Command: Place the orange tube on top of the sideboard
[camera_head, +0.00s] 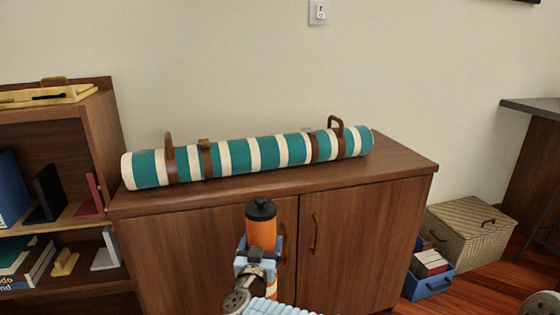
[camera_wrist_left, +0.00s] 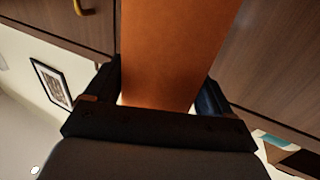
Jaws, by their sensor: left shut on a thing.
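The orange tube (camera_head: 262,235) has a black cap and stands roughly upright in my left gripper (camera_head: 258,258). The gripper is shut on it, with a finger on each side. In the left wrist view the tube (camera_wrist_left: 178,50) fills the space between the fingers (camera_wrist_left: 160,95). The brown wooden sideboard (camera_head: 345,240) stands behind the tube, which appears in front of its doors with the cap just below the top edge. A green-and-white striped roll with brown straps (camera_head: 245,157) lies along the sideboard's top.
A bookshelf (camera_head: 110,130) with books and a yellow case (camera_head: 45,95) stands at the left. A wicker box (camera_head: 470,235) and a blue crate (camera_head: 430,283) sit on the floor at the right. The sideboard's top is bare in front of the roll and at its right end.

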